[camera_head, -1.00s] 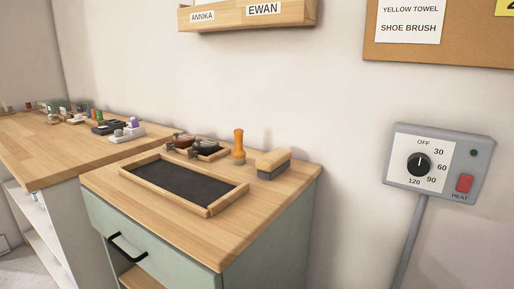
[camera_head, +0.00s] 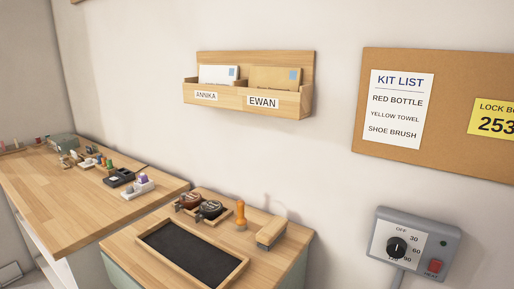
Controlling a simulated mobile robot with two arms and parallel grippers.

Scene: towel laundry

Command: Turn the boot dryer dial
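The boot dryer control box (camera_head: 385,232) is a grey box with a white face, mounted on the wall at the lower right of the head view. Its black round dial (camera_head: 396,247) has marks OFF, 30, 60, 90 and 120 around it. The white pointer line on the dial points up, toward OFF. A red switch (camera_head: 434,266) labelled HEAT sits right of the dial. A small dark lamp (camera_head: 443,243) is above the switch. Neither of my grippers is in view.
A green cabinet with a wooden top holds a framed black mat (camera_head: 190,256), two round tins (camera_head: 209,209), an orange-handled tool (camera_head: 240,215) and a brush (camera_head: 271,233). A letter rack (camera_head: 281,101) and a cork board (camera_head: 440,170) hang above. The wall around the box is clear.

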